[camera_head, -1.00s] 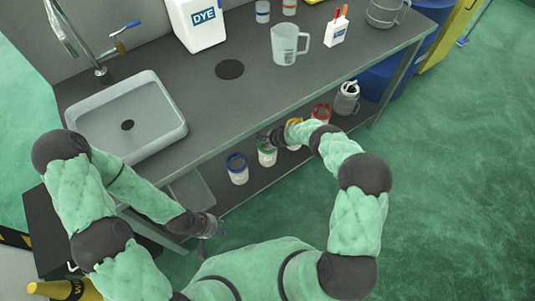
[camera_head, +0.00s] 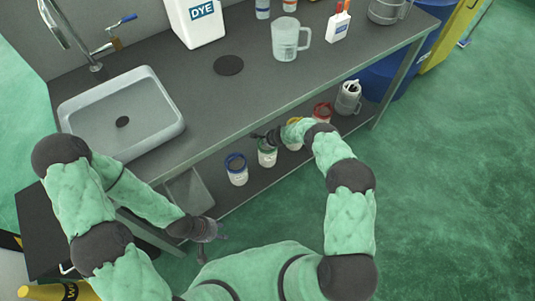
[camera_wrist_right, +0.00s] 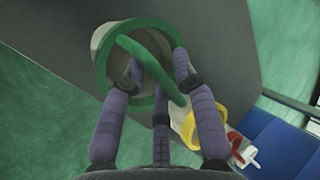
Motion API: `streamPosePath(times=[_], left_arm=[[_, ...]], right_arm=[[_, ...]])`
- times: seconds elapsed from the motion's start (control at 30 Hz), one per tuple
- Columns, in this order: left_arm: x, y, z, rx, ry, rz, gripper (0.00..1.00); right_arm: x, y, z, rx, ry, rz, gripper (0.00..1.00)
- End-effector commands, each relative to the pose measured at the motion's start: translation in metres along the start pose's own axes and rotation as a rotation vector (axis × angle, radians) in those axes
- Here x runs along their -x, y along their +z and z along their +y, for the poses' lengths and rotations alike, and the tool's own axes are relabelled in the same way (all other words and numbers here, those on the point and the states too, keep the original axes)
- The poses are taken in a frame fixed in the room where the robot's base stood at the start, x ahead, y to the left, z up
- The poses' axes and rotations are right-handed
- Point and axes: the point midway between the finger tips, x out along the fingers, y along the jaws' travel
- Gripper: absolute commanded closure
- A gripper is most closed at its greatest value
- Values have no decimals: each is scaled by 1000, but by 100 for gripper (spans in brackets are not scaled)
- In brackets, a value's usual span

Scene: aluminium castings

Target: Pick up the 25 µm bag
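Several filter bags with coloured rims stand in a row on the lower shelf. Their size markings are too small to read, so I cannot tell which is the 25 µm bag. They are a blue-rimmed bag (camera_head: 237,174), a green-rimmed bag (camera_head: 267,156), a yellow-rimmed bag (camera_head: 294,146) and a red-rimmed bag (camera_head: 322,113). My right gripper (camera_head: 266,137) is at the green-rimmed bag's top. In the right wrist view, my right gripper's fingers (camera_wrist_right: 158,72) are spread over the green rim and strap (camera_wrist_right: 147,62), with a gap between them. My left gripper (camera_head: 215,232) hangs empty before the bench; its opening is unclear.
The bench top (camera_head: 215,105) overhangs the shelf. On it are a sink (camera_head: 122,122), a dye container (camera_head: 200,25) and a clear jug (camera_head: 286,40). Open green floor lies at right.

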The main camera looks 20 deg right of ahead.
Motion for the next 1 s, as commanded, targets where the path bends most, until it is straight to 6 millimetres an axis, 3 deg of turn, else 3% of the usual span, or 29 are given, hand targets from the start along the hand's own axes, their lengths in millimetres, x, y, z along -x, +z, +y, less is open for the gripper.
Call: streamPosePath(times=[0.2, 0.3, 0.33, 0.77, 1.0], left_arm=[[0, 0, 0, 0, 0, 0, 60], [0, 0, 0, 0, 0, 0, 60], [0, 0, 0, 0, 0, 0, 60], [1, 0, 0, 0, 0, 0, 60], [12, 0, 4, 0, 0, 0, 60]], right_arm=[[0, 0, 0, 0, 0, 0, 71], [0, 0, 0, 0, 0, 0, 96], [0, 0, 0, 0, 0, 0, 100], [2, 0, -2, 0, -1, 1, 100], [16, -1, -12, 0, -2, 1, 100]])
